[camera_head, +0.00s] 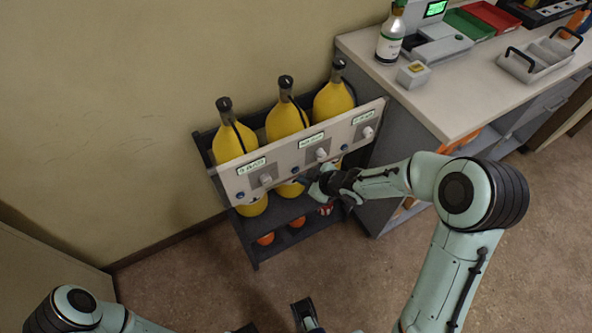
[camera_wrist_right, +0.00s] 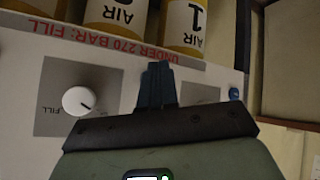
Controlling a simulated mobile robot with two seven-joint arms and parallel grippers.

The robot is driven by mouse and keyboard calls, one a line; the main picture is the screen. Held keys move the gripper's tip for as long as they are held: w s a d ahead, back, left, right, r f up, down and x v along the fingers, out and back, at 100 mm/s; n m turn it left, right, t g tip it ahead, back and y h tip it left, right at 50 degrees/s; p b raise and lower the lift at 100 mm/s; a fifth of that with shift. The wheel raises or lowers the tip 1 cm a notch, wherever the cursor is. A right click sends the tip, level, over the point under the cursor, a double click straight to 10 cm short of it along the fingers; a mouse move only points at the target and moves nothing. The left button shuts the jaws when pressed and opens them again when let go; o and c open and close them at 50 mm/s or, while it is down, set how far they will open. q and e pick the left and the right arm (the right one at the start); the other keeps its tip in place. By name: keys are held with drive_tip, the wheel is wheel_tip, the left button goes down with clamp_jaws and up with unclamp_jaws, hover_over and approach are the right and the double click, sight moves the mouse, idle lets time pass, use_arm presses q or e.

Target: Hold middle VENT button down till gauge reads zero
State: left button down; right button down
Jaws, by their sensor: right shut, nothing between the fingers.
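A pale panel (camera_head: 286,157) crosses the front of a dark rack holding three yellow cylinders (camera_head: 287,119). The panel has three stations, each with a label and a white knob; the middle knob (camera_head: 321,154) shows. My right gripper (camera_head: 306,183) is shut and empty at the panel's lower edge, below the middle station. In the right wrist view its closed fingers (camera_wrist_right: 157,84) cover part of the panel, between a white knob (camera_wrist_right: 78,101) and a small blue button (camera_wrist_right: 235,94). I cannot tell contact. The VENT lettering and gauge reading are not legible. My left gripper (camera_head: 303,314) is partly cut off at the bottom.
A counter (camera_head: 439,105) stands right of the rack, with a bottle (camera_head: 390,38), a small box (camera_head: 413,74), a grey tray (camera_head: 541,60) and red and green bins. Orange items (camera_head: 265,238) sit on the rack's lower shelf. The floor in front is clear.

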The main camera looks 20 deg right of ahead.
drive_tip(key=shift+w, duration=0.1)
drive_tip(key=shift+w, duration=0.35)
drive_tip(key=shift+w+p, duration=0.4)
drive_tip(key=shift+p, duration=0.05)
idle(1.7)
drive_tip(key=shift+s, duration=0.85)
drive_tip(key=s+b, duration=0.1)
drive_tip(key=s, duration=0.4)
drive_tip(key=shift+d, duration=0.2)
idle(0.3)
